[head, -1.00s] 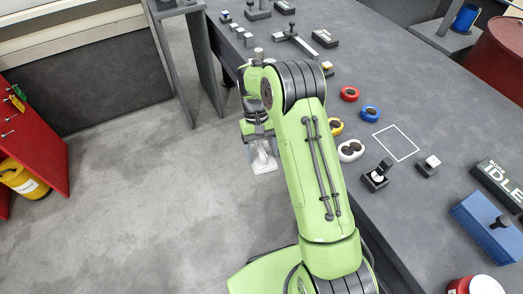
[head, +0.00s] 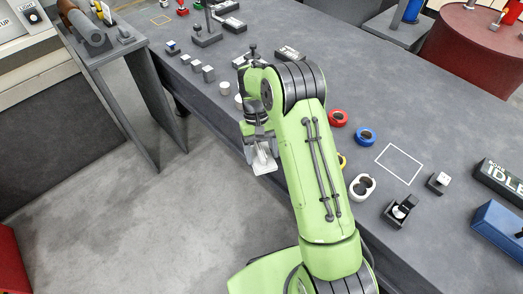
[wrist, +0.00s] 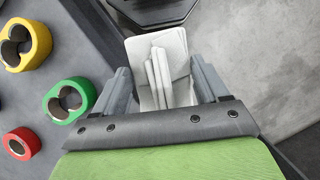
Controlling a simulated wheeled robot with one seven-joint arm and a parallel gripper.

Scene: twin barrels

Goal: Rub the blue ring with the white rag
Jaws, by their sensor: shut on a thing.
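The blue ring (head: 366,136) lies on the grey bench, to the right of my arm in the head view. My gripper (wrist: 160,82) is shut on the white rag (wrist: 157,55), which is folded and bunched between the two grey fingers. In the head view the rag (head: 264,162) hangs below my gripper (head: 260,150), near the bench's front edge, to the left of the blue ring and well apart from it.
A red ring (head: 338,118) lies beside the blue one, and a white ring (head: 362,187) lies nearer. Yellow (wrist: 25,44) and green (wrist: 69,99) rings show in the wrist view. A white-outlined square (head: 399,163) right of the blue ring is empty. Small blocks stand at the far left.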

